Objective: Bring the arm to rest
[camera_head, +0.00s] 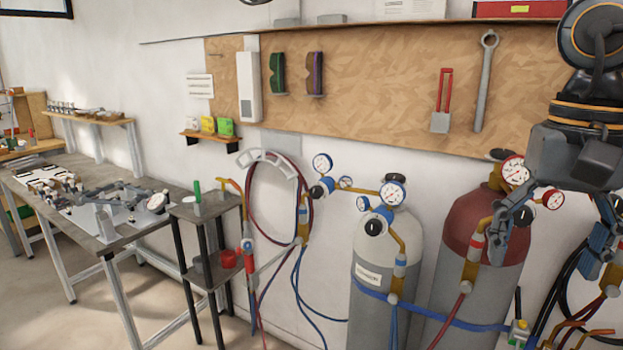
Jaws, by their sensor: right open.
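My right gripper (548,245) hangs in from the upper right, pointing down, in front of the gas cylinders. Its two bluish-grey fingers are spread wide and nothing shows between them. One finger overlaps the red-shouldered cylinder (482,232) and its gauges in the picture; whether it touches them I cannot tell. The other finger is near the right edge of the picture. My left gripper is not in view.
A grey cylinder (370,275) with gauges stands left of the red-shouldered one, with hoses hanging around. A small black-legged stand (207,212) and a workbench (110,238) with a metal frame jig are at left. A wooden tool board (375,85) covers the wall.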

